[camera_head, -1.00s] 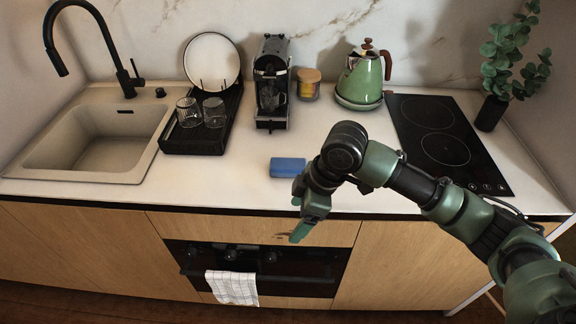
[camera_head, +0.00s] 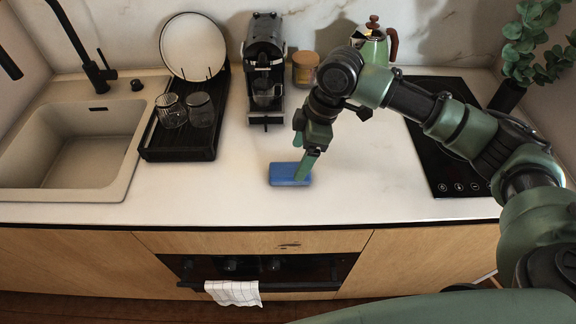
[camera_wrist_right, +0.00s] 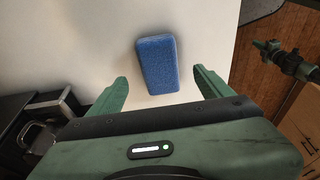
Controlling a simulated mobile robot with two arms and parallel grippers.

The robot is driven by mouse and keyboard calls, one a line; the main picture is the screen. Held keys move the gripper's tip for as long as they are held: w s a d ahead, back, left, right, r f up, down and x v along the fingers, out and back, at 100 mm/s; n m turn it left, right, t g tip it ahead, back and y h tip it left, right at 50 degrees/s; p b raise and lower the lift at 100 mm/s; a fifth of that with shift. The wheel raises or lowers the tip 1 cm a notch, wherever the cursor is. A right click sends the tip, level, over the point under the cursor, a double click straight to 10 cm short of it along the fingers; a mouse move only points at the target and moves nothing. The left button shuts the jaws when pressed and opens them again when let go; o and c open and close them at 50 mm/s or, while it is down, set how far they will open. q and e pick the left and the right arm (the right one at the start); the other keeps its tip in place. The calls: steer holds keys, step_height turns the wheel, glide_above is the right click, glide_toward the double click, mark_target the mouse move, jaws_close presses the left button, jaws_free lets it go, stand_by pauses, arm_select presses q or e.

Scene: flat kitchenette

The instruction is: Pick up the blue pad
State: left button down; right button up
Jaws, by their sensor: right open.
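The blue pad (camera_head: 289,174) lies flat on the white countertop near its front edge, below the coffee machine in the head view. My right gripper (camera_head: 304,160) is above the pad, with a finger overlapping the pad's right end in that view. In the right wrist view the blue pad (camera_wrist_right: 158,64) lies ahead of the open right gripper (camera_wrist_right: 161,91), roughly between the lines of its two green fingers. Nothing is between the fingers, and I cannot tell the exact height above the counter.
A black drying rack (camera_head: 180,152) with two glasses stands left of the pad, beside the sink (camera_head: 75,160). The black hob (camera_head: 440,165) is at right. Counter around the pad is clear.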

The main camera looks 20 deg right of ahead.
mark_target(291, 170)
steer(key=shift+s+a+f+p, duration=0.1)
steer(key=shift+a+f+p, duration=0.4)
steer(key=shift+f, duration=0.25)
steer(key=x, duration=0.2)
steer(key=shift+w+a+f+p, duration=0.15)
steer(key=shift+w+f+p, duration=0.1)
steer(key=shift+f+p, duration=0.15)
steer(key=shift+w+f, duration=0.15)
steer(key=shift+f, duration=0.4)
steer(key=c, duration=1.4)
arm_select(q)
steer(key=shift+s+a+r, duration=0.1)
steer(key=shift+s+r, duration=0.65)
steer(key=shift+r, duration=0.2)
arm_select(e)
steer(key=shift+c, duration=0.2)
